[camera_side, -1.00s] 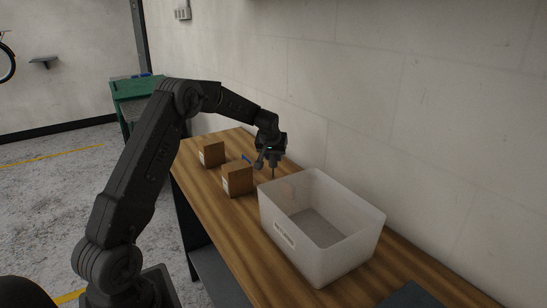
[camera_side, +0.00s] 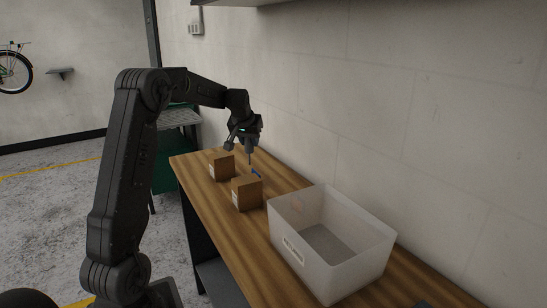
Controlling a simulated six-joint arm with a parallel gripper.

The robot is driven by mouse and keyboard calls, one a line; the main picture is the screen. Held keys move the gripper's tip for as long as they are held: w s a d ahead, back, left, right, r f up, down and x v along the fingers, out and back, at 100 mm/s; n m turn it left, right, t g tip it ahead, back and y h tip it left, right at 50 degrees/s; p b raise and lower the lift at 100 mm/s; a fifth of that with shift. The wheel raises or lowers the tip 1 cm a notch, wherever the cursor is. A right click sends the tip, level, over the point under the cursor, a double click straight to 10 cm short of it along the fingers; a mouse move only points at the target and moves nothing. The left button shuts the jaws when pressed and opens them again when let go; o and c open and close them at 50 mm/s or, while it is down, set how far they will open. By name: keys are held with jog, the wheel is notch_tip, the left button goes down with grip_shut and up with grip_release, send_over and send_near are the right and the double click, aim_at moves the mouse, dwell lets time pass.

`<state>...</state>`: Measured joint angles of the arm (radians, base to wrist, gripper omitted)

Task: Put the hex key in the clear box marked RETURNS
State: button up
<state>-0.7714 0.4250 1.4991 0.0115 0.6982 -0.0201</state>
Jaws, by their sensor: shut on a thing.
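My gripper (camera_side: 249,150) is above the wooden table, behind the nearer cardboard box and to the left of the clear box. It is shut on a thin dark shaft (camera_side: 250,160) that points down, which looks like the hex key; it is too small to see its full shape. The clear box (camera_side: 345,283) is an open, translucent bin with a white label on its front left wall. The floor of the bin that shows looks bare.
Two small cardboard boxes (camera_side: 247,194) (camera_side: 221,167) stand on the wooden table (camera_side: 209,196) left of the bin. A small blue thing (camera_side: 257,173) lies behind the nearer one. A pale wall (camera_side: 420,130) runs along the table's back.

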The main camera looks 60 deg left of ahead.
jog(key=r, duration=0.6)
jog(key=shift+s+a+r, duration=0.1)
jog(key=shift+s+a, duration=0.05)
jog(key=shift+s, duration=0.05)
jog(key=s+d+m+g+h, duration=0.15)
jog(key=d+m+h, duration=0.75)
jog(key=d+m, duration=1.8)
jog(key=shift+w+d+f+n+t, duration=0.1)
jog(key=shift+w+d+f+n, duration=0.7)
jog(key=shift+d+f, duration=1.95)
jog(key=shift+w+d+f+n+t, duration=0.1)
jog(key=shift+w+d+f+n, duration=0.25)
jog(key=shift+d+f+n, duration=1.7)
jog(key=shift+w+d+f+n+t, duration=0.1)
jog(key=shift+w+d+f+n, duration=0.35)
jog(key=shift+d+f, duration=2.95)
jog(key=shift+w+f, duration=0.1)
jog(key=o, duration=0.9)
